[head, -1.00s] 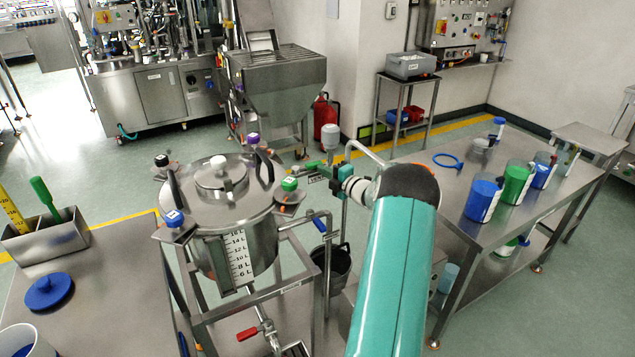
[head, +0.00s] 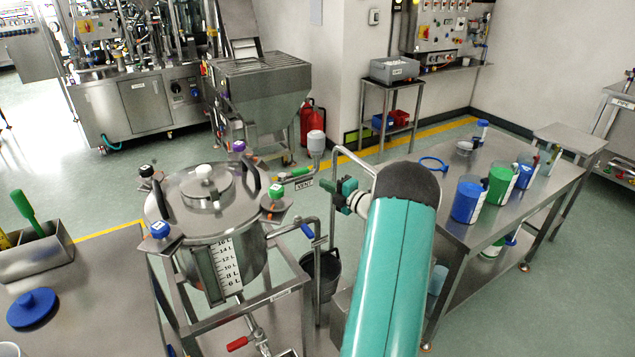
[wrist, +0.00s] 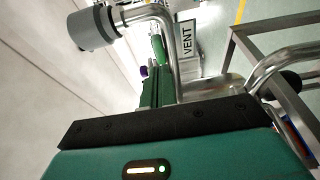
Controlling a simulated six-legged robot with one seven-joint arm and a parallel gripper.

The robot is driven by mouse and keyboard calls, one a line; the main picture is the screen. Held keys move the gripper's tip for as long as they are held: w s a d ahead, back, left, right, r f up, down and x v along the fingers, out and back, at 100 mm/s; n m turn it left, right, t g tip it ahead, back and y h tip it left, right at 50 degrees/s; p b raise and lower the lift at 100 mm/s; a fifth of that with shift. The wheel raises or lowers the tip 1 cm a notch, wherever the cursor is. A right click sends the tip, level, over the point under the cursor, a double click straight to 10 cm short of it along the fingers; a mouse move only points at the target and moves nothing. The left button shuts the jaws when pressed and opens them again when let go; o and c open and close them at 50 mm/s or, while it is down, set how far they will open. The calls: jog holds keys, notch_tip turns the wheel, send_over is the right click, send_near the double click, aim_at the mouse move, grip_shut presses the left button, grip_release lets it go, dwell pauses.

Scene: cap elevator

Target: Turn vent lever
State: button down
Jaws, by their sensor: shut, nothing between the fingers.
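The green vent lever (head: 294,173) lies roughly crosswise on the vent pipe, right of the steel vessel (head: 212,205) and just above the VENT label (head: 304,184). My gripper (head: 328,193) is to the right of the lever and a little lower in the head view, with a small gap apparent between them. In the wrist view my gripper (wrist: 158,76) is shut with nothing held. The lever (wrist: 159,48) shows just beyond the fingertips there, beside the VENT label (wrist: 187,40). The fingers partly overlap that area, so I cannot tell the exact distance.
A grey cylindrical pipe end (head: 316,144) stands above the lever; it is close by in the wrist view (wrist: 92,28). A bent steel pipe (head: 357,158) passes behind my gripper. Clamp knobs surround the vessel lid. A table with coloured jugs (head: 467,199) is at right.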

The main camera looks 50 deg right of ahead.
jog(key=n+g+h, duration=0.1)
jog(key=n+h, duration=0.5)
jog(key=n, duration=2.6)
send_near(302, 173)
jog(key=x, duration=0.6)
jog(key=shift+a+f, duration=0.1)
jog(key=shift+w+d, duration=0.2)
jog(key=shift+w, duration=0.2)
